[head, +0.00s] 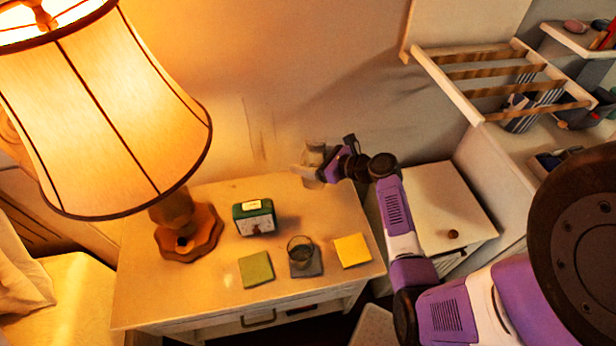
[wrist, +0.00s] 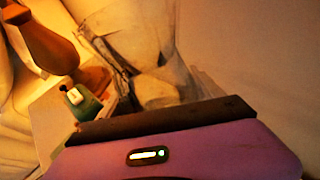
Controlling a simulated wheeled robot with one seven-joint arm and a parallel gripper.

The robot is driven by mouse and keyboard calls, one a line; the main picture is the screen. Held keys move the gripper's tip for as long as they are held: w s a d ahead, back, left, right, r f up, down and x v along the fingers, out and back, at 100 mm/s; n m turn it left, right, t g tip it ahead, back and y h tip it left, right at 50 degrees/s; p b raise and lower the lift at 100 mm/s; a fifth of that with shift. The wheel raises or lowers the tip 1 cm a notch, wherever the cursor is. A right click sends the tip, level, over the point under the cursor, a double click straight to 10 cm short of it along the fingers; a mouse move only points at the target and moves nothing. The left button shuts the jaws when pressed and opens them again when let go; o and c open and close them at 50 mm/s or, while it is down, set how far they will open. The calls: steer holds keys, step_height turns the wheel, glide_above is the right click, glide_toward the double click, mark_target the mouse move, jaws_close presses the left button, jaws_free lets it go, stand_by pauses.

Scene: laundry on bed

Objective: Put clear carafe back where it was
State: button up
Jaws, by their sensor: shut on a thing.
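The clear carafe (head: 314,153) is at the back right of the nightstand top, near the wall. My gripper (head: 312,172) is shut on it. In the wrist view the see-through carafe (wrist: 135,35) fills the upper middle, right in front of my gripper; the fingertips are hard to make out there. In the head view I cannot tell whether its base touches the nightstand (head: 215,290) or hangs just above it.
On the nightstand, a green square (head: 256,269), a dark square (head: 309,268) bearing a small glass vessel (head: 300,250), and a yellow square (head: 352,250) lie along the front. A green clock (head: 254,217) and a lamp (head: 180,225) stand left. A white cabinet (head: 440,205) is right.

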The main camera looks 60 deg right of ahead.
steer(key=shift+f+b, duration=0.5)
steer(key=shift+f, duration=3.45)
steer(key=shift+f, duration=0.15)
steer(key=o, duration=2.1)
